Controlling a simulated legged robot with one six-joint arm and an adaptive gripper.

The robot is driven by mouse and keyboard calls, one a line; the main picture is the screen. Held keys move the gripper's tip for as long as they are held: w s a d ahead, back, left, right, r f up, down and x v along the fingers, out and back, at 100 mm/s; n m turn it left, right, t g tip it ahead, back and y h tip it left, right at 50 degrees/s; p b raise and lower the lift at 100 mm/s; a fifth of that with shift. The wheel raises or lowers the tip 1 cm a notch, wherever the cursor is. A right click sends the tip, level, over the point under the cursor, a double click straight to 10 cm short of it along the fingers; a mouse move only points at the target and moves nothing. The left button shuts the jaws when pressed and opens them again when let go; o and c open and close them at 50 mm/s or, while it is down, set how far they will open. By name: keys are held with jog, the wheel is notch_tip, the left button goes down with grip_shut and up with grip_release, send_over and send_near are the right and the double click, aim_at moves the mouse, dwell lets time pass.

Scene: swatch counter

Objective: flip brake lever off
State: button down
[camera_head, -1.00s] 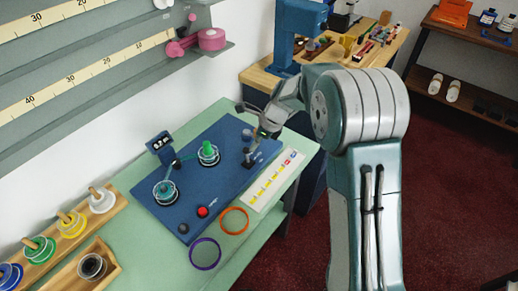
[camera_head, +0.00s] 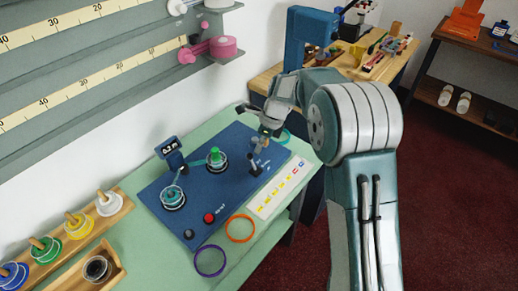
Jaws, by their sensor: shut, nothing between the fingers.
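The blue machine board (camera_head: 215,196) lies on the pale green counter. Near its right end stands a small dark upright post, which looks like the brake lever (camera_head: 254,168); white lettering beside it is too small to read. My gripper (camera_head: 262,142) hangs just above the top of this post, shut and empty. The gripper partly covers the post's top, so I cannot tell whether they touch or which way the lever is set.
The board also carries a spool with green (camera_head: 215,156), a teal spool (camera_head: 172,195), a small display (camera_head: 170,151) and a red button (camera_head: 209,218). Orange (camera_head: 240,228) and purple (camera_head: 210,260) rings lie in front. A spool rack (camera_head: 66,236) stands at left.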

jog(key=d+v, duration=0.1)
jog(key=v, duration=1.2)
jog(key=shift+d+f, duration=0.3)
jog(key=shift+a, duration=0.15)
